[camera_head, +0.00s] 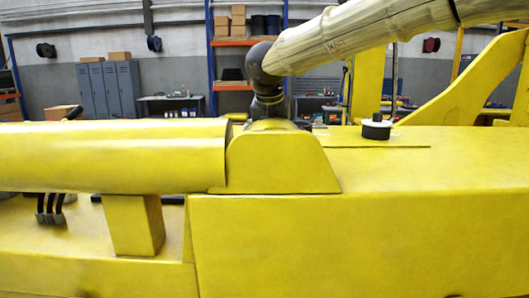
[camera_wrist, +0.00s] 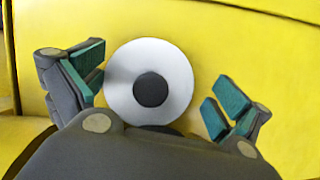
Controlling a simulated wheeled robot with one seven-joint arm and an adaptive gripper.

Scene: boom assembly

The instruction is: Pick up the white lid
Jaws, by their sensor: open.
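The white lid (camera_wrist: 122,78) is a round white disc with a dark round centre. In the wrist view it lies face-on between the fingers of my gripper (camera_wrist: 155,88), in front of a yellow surface. My gripper is open, with one teal-padded finger on each side of the disc. The left finger looks closer to its edge than the right one. Contact cannot be told. In the head view my gripper's fingers are hidden behind the yellow bracket. A short black cylinder with a white top (camera_head: 376,129) stands to the right there; I cannot tell whether it is the same thing.
A yellow boom tube (camera_head: 110,157) and a yellow bracket (camera_head: 277,163) stand in front of my wrist. A large yellow body (camera_head: 360,240) fills the right foreground. Lockers (camera_head: 108,90) and shelves with boxes are far behind. The yellow top at right is mostly clear.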

